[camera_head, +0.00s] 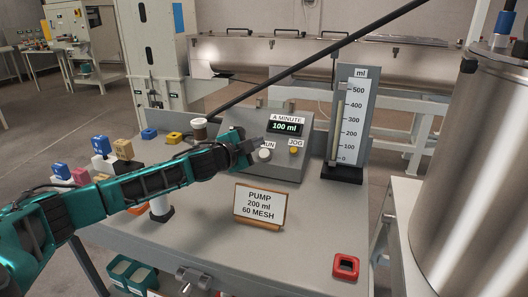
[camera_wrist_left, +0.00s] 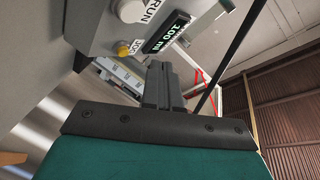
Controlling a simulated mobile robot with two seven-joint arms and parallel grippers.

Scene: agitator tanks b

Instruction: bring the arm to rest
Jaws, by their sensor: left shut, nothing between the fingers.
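My left arm reaches in from the left in the head view, over the grey bench. Its gripper (camera_head: 254,147) is shut and empty, just in front of the control box (camera_head: 238,123), close to the left of the white RUN knob (camera_head: 264,155). Whether it touches the box I cannot tell. In the left wrist view the closed fingers (camera_wrist_left: 161,75) point toward the box, with the RUN knob (camera_wrist_left: 132,10) and yellow JOG button (camera_wrist_left: 123,49) beyond. The display (camera_head: 285,128) reads 100 ml. My right gripper is out of view.
A measuring gauge (camera_head: 350,120) stands right of the box. A PUMP sign (camera_head: 261,206) and a red block (camera_head: 346,266) are on the bench (camera_head: 215,235). A large steel tank (camera_head: 475,175) rises at right.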

